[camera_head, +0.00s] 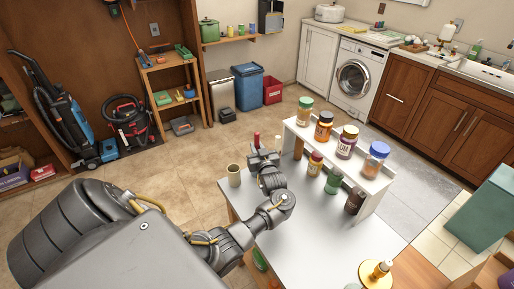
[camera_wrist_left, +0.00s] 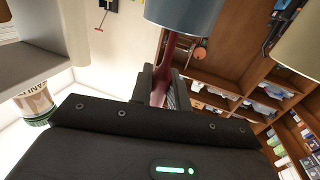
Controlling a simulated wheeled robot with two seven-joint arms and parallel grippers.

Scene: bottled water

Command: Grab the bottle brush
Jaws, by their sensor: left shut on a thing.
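My left gripper (camera_head: 266,158) is over the far left part of the white table (camera_head: 300,222). In the left wrist view its fingers (camera_wrist_left: 163,84) are shut around a slim dark red shaft, which I take to be the bottle brush (camera_wrist_left: 169,55). A red tip of it (camera_head: 257,138) shows above the gripper in the head view. A blue-grey cylinder (camera_wrist_left: 185,13) covers the shaft's upper end in the left wrist view; I cannot tell whether it is part of the brush. My right gripper is not in view.
A beige cup (camera_head: 234,175) stands just left of the gripper at the table edge. A white two-level rack (camera_head: 370,190) with several lidded jars is to the right. A gold-based dispenser (camera_head: 376,273) is at the front. The table between is mostly clear.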

